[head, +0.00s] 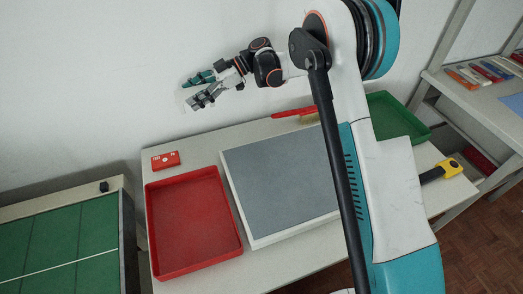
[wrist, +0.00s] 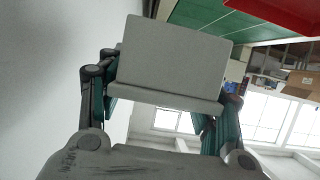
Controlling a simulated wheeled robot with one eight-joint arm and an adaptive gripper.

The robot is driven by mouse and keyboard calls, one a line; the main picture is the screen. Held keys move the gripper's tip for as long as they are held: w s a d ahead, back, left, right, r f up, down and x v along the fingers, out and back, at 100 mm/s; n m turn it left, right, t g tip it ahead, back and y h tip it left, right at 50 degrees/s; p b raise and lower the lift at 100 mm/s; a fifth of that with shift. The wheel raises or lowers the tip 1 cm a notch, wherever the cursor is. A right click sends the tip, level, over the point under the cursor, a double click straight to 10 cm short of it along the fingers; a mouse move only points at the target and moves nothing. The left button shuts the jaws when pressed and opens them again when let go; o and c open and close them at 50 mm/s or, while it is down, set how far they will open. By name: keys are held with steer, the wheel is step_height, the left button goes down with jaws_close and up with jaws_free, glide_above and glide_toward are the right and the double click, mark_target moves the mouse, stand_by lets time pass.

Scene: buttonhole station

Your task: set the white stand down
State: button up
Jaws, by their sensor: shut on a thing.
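The white stand shows large in the wrist view as a pale, flat panel (wrist: 172,58) with a ledge along its lower edge. My gripper (wrist: 163,98) is shut on it, with one dark green finger at each side. In the head view my gripper (head: 203,90) is raised in front of the white wall, above and behind the table. There the stand is hardly distinguishable from the wall. The table (head: 210,152) lies below, apart from the gripper. The stand's far side is hidden.
A red tray (head: 193,222), a grey-topped board (head: 280,180) and a small red box (head: 166,160) are on the table. A red-handled brush (head: 295,113), a green tray (head: 393,117) and a yellow-black tool (head: 443,170) lie further right. My arm hides part of the table.

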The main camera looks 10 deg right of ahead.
step_height(320, 180, down, 20)
steer(key=b, duration=0.6)
steer(key=shift+f, duration=0.1)
steer(key=o, duration=1.1)
steer(key=shift+o, duration=0.2)
